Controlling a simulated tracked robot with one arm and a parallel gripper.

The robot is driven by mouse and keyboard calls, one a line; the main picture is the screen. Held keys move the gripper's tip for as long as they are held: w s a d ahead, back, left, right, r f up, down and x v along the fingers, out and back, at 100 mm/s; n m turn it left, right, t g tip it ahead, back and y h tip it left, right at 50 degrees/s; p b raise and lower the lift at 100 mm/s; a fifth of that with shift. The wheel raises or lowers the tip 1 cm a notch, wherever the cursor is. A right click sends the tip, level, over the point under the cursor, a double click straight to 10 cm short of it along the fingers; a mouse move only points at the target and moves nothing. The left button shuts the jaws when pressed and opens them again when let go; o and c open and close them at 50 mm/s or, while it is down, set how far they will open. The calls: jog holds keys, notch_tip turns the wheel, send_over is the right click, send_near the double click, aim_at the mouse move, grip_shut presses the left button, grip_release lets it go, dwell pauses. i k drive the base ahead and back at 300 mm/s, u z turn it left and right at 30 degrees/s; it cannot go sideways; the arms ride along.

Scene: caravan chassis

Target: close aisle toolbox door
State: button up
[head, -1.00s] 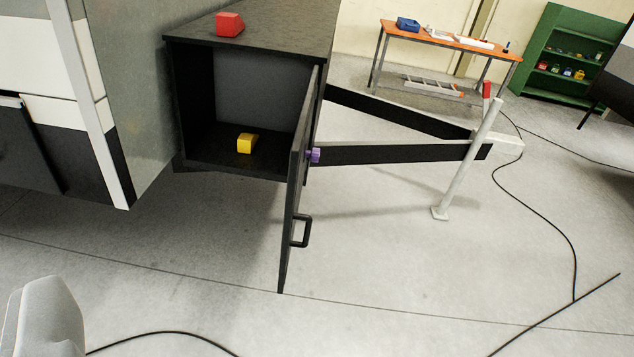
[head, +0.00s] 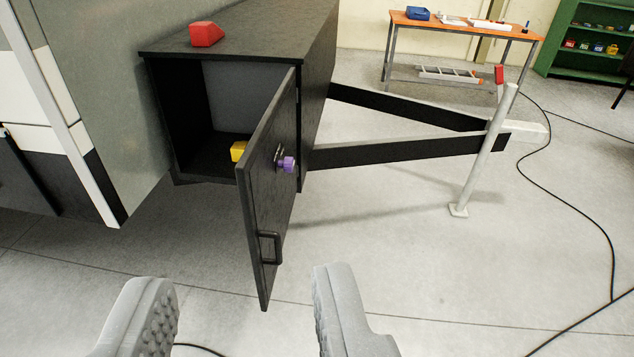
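The black toolbox (head: 225,47) sits at the front of the caravan with its opening facing me. Its door (head: 268,175) is hinged on the right and stands partly open, swung out towards me. The door has a black handle (head: 270,248) low on its outer face and a purple knob (head: 287,164) higher up. My gripper (head: 245,285) shows as two grey fingers at the bottom of the view, spread wide with nothing between them. In the picture the door's lower end lies between the fingers; no contact is visible.
A yellow block (head: 238,151) lies inside the toolbox, partly hidden by the door. A red block (head: 207,34) is on top. The drawbar (head: 410,152) and a pale post (head: 482,155) stand to the right. A workbench (head: 465,27) and green shelf (head: 590,45) are behind. Cables cross the floor.

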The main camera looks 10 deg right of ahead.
aim_at(267, 193)
jog(key=z, duration=0.1)
jog(key=i, duration=1)
jog(key=u, duration=0.35)
jog(key=k, duration=1.05)
jog(key=z, duration=0.25)
jog(key=i, duration=0.95)
jog(key=u, duration=0.1)
